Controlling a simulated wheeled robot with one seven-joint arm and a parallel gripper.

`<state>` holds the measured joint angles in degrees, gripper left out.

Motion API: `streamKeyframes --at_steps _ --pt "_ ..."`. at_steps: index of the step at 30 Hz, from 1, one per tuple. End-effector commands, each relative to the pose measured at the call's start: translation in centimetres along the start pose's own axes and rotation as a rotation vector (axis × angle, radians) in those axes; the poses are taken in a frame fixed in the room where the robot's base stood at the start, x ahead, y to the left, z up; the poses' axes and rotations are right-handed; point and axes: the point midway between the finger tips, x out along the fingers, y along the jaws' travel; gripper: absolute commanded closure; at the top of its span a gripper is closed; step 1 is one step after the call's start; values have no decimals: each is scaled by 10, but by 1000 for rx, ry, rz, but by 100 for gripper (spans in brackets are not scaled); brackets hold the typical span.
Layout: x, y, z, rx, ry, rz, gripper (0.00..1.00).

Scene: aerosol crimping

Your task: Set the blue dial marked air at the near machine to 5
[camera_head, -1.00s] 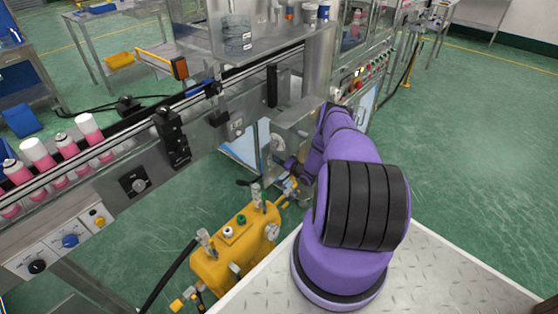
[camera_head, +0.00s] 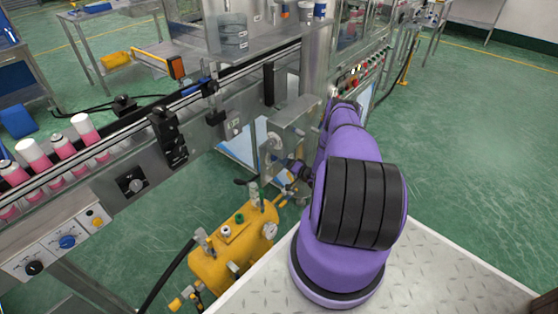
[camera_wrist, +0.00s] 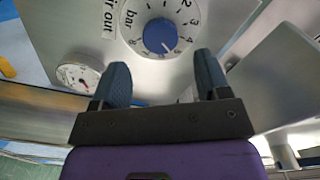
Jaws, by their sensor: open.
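In the wrist view a blue dial (camera_wrist: 160,36) sits on a white round numbered scale on a metal panel. Labels beside it read "bar" and "...r out"; the word before "out" is cut off. A small white mark on the dial's edge points to the lower right, towards the high end of the scale; the exact number is too small to tell. My gripper (camera_wrist: 163,76) is open and empty. Its two fingertips are just below the dial in the picture, one to each side, apart from it. In the head view my arm hides this dial and my fingers.
A pressure gauge (camera_wrist: 78,76) is left of the dial. In the head view a yellow tank (camera_head: 232,250) with valves stands beside the machine. Another blue knob (camera_head: 67,241) is on the left panel. A conveyor (camera_head: 110,150) carries pink-and-white cans. Green floor is free at right.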

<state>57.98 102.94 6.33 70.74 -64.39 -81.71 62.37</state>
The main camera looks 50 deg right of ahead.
Motion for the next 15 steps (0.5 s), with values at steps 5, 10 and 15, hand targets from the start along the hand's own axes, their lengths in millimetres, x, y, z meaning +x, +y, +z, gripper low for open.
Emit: streamKeyframes --at_steps 5,10,15 --pt "-31 1 0 2 0 3 31" --pt "-47 0 0 0 -1 1 31" --pt "-52 0 0 0 -1 1 31"
